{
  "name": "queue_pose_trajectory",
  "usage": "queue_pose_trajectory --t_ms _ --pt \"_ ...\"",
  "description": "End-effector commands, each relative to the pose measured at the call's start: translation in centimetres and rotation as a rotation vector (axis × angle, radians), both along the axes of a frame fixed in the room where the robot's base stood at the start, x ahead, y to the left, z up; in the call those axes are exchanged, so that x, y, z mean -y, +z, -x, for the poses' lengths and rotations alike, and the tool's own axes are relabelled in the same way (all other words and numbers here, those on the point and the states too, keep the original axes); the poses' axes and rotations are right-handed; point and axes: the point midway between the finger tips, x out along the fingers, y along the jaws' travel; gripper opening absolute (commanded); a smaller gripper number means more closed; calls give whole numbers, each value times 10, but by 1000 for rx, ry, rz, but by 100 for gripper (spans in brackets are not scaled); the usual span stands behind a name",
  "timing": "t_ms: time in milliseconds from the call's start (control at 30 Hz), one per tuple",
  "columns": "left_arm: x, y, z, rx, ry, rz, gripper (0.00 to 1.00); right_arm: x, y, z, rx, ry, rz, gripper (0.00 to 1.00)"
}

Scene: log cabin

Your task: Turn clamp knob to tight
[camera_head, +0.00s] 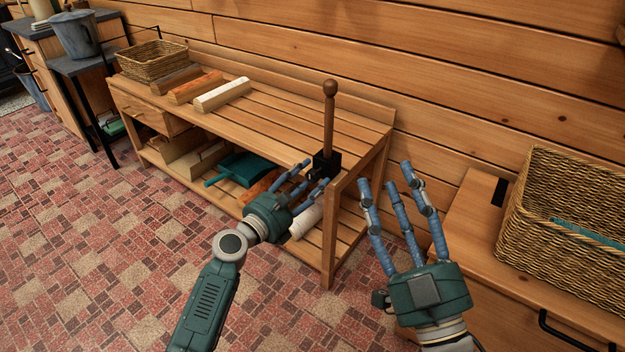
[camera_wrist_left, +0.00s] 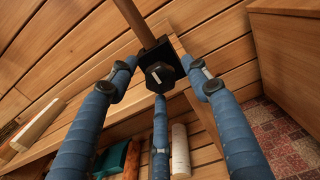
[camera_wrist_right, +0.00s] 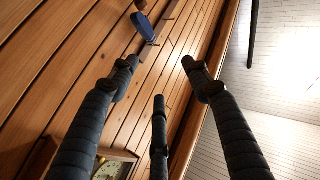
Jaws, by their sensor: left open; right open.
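The clamp is a black block (camera_head: 326,164) at the right front corner of the wooden workbench, with a tall wooden rod ending in a ball (camera_head: 330,88) standing from it. In the left wrist view the clamp's dark knob (camera_wrist_left: 160,76) with a pale line on its face sits among my three left fingers. My left gripper (camera_head: 304,178) is open, its fingertips spread around the knob; I cannot tell whether they touch it. My right gripper (camera_head: 402,185) is open and empty, to the right of the bench, fingers pointing up. The right wrist view does not show the clamp clearly.
The workbench (camera_head: 285,112) carries a small wicker basket (camera_head: 152,60) and several wood blocks. Its lower shelf holds a teal item (camera_head: 242,168) and rolls. A wooden cabinet (camera_head: 476,212) with a large wicker basket (camera_head: 570,225) stands close on the right. The tiled floor in front is clear.

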Motion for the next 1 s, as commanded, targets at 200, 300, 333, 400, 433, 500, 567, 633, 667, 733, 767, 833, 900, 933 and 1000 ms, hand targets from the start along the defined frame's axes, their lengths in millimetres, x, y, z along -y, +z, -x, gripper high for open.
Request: queue_pose_trajectory --t_ms 200,300,333,400,433,500,567,633,667,733,767,833,900,933,1000 --pt "8 -1 -11 1 -1 -1 48 0 22 11 108 6 -31 48" --pt "10 0 -13 0 -1 -2 48 0 26 14 128 7 -37 48" --pt "10 0 -13 0 -1 -2 48 0 27 14 131 7 -38 48" --pt "10 0 -13 0 -1 -2 48 0 28 14 134 7 -38 48" --pt "10 0 -13 0 -1 -2 48 0 28 14 134 7 -38 48" --pt "10 0 -13 0 -1 -2 48 0 28 14 134 7 -38 48" --pt "10 0 -13 0 -1 -2 48 0 28 14 133 7 -38 48" --pt "10 0 -13 0 -1 -2 38 0 27 14 133 7 -38 48" --pt "10 0 -13 0 0 -2 32 0 27 14 133 7 -38 48" --pt "10 0 -13 0 -1 -2 19 0 27 14 132 7 -38 48" --pt "10 0 -13 0 0 -2 13 0 27 14 132 7 -38 48" --pt "10 0 -13 0 0 -1 2 0 27 14 132 7 -38 48" --pt "10 0 -13 0 0 -2 2 0 27 14 131 8 -37 48" --pt "10 0 -13 0 0 -2 2 0 27 14 131 8 -37 48" --pt "10 0 -13 3 0 -6 2 0 27 14 131 8 -37 48"
